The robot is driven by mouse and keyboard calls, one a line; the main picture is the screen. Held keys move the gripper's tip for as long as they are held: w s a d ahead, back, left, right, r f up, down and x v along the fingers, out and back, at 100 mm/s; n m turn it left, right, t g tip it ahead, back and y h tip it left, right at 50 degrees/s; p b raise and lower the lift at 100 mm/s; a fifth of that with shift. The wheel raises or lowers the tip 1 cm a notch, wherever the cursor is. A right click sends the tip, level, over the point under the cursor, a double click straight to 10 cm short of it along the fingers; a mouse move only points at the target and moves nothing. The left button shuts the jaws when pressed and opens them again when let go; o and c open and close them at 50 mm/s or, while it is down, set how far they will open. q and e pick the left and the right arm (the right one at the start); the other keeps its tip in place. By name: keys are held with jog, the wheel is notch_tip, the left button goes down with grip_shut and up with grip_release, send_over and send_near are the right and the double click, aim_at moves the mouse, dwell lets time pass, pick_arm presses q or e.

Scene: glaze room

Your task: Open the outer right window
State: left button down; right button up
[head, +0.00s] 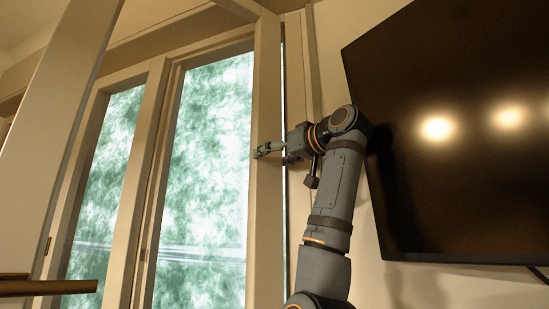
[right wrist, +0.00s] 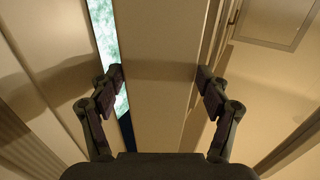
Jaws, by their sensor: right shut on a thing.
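The outer right window (head: 208,170) is a tall pane in a pale frame, with blurred green and white outside. A narrow bright gap runs along its right stile (head: 266,80), between it and the fixed frame. My right gripper (head: 263,150) reaches in from the right at mid-height of this stile. In the right wrist view the stile (right wrist: 160,75) stands between the two fingers of the gripper (right wrist: 160,80), which are shut on it. Green light shows through the gap to its left. My left gripper is not in view.
A large black screen (head: 460,120) hangs on the wall close to the right of my right arm. Another narrower pane (head: 107,190) is to the left. A pale upright panel (head: 65,100) leans across the left side. A brown bar (head: 45,287) juts in at lower left.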

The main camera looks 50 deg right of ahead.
jog(key=o, duration=1.7)
jog(key=shift+s, duration=0.1)
jog(key=v, duration=0.7)
jog(key=shift+s, duration=0.2)
